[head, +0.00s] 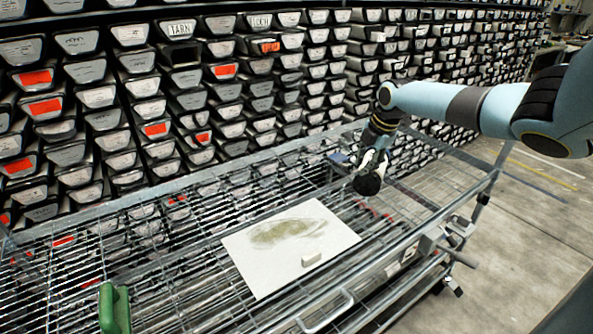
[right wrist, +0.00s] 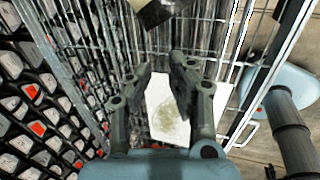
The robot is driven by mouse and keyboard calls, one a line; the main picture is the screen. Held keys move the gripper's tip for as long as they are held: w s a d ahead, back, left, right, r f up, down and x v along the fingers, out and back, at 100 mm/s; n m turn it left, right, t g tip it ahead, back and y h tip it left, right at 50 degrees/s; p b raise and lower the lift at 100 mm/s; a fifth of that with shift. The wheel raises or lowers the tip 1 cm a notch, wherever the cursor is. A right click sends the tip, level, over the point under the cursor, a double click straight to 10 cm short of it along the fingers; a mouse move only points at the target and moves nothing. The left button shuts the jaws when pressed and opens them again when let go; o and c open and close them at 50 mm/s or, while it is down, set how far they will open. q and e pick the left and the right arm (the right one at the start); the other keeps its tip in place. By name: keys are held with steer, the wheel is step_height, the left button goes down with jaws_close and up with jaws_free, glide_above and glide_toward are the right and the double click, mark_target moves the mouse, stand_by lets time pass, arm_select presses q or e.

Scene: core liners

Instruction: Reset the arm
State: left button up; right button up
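My right gripper (head: 369,181) hangs from the pale blue right arm above the right part of the wire-mesh cart (head: 190,235). In the right wrist view its two dark fingers stand apart, and the right gripper (right wrist: 160,66) is open with nothing between the tips. My left gripper is not in view.
A white board (head: 255,270) with a greenish smear and a small white block (head: 311,259) lies on the mesh. A green handle-like thing (head: 114,309) stands at the front left. Racks of core liners (head: 140,90) line the back. Bare floor (head: 520,230) lies right of the cart.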

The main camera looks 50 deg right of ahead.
steer(key=shift+r+p, duration=0.4)
steer(key=shift+r, duration=0.4)
